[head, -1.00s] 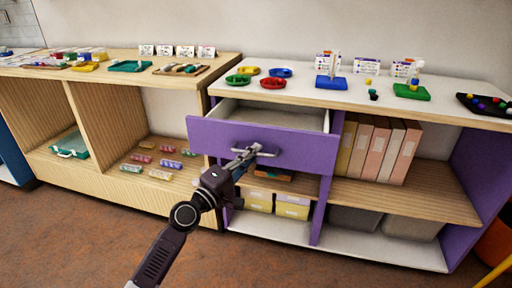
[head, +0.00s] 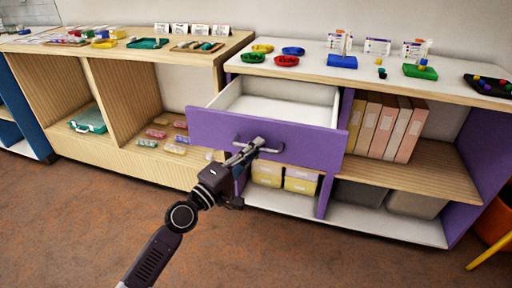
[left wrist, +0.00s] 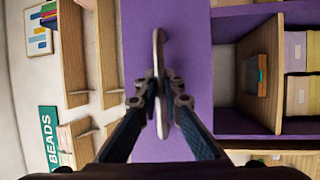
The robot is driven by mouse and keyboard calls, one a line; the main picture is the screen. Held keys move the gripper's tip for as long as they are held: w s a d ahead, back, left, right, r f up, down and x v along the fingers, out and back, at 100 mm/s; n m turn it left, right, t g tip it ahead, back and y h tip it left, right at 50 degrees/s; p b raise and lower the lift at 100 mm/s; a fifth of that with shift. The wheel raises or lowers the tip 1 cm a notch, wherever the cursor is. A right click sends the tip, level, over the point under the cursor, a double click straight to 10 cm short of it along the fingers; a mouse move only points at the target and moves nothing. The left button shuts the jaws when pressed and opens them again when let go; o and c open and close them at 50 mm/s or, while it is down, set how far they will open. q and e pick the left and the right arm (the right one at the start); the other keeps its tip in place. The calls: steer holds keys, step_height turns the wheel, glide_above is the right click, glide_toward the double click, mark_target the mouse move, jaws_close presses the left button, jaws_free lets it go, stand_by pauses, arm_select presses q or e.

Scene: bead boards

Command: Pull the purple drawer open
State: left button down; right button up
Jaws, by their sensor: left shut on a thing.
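The purple drawer (head: 300,143) stands well out of the shelf unit in the head view, and its white inside shows empty. A grey bar handle (head: 268,149) is on its front. My left gripper (head: 254,148) is shut on the handle. In the left wrist view the handle (left wrist: 158,50) runs upright between the two fingers (left wrist: 160,98), with the purple drawer front (left wrist: 188,50) behind it. My right gripper is in neither view.
Colored dishes (head: 286,61), bead boards and cards stand on the white top (head: 320,66). Folders (head: 390,128) and yellow boxes (head: 300,181) sit in the compartments. A wooden shelf unit (head: 150,105) stands at left. The brown floor (head: 70,220) in front is clear.

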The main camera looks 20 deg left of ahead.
arm_select(q)
steer(key=c, duration=2.3)
jaws_free()
steer(key=v, duration=1.2)
